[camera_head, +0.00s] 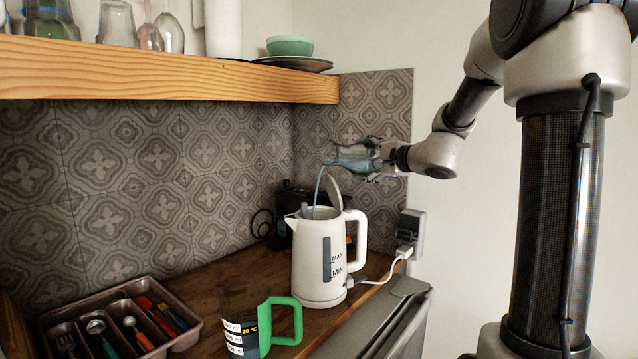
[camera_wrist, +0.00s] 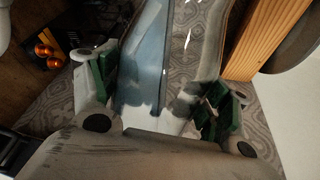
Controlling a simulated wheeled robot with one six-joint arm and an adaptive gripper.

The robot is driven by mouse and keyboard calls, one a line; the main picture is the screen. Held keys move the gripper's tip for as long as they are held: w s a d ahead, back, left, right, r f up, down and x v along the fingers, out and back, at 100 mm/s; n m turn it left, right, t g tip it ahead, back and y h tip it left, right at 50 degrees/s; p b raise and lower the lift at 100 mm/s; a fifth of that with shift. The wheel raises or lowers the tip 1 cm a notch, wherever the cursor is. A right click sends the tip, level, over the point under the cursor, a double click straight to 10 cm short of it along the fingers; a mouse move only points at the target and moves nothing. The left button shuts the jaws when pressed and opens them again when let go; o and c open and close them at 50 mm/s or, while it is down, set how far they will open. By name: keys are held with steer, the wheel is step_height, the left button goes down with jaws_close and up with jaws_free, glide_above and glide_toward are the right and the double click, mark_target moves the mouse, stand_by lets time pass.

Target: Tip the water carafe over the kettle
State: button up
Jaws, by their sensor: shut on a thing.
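The clear glass carafe (camera_head: 355,156) is tilted nearly on its side above the white kettle (camera_head: 318,262). My gripper (camera_head: 388,160) is shut on the carafe from the right. A thin bluish stream of water (camera_head: 318,190) falls from the carafe's mouth into the kettle's open top. The kettle stands upright with its lid (camera_head: 333,192) raised. In the wrist view the carafe (camera_wrist: 165,70) lies between the green-padded fingers of my gripper (camera_wrist: 160,100), with bluish water along its left side.
A measuring cup with a green handle (camera_head: 285,322) stands in front of the kettle. A cutlery tray (camera_head: 195,333) is at the lower left. A wooden shelf (camera_head: 170,82) with glassware runs above. A wall socket (camera_head: 411,225) with the kettle's plug is at the right.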

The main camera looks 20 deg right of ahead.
steer(key=shift+a+r+n, duration=0.3)
steer(key=shift+r, duration=0.1)
stand_by(0.9)
steer(key=shift+s+a+r+n+h+p, duration=0.15)
steer(key=shift+r+n+h+p, duration=0.15)
steer(key=shift+r+n+p, duration=0.55)
stand_by(4.3)
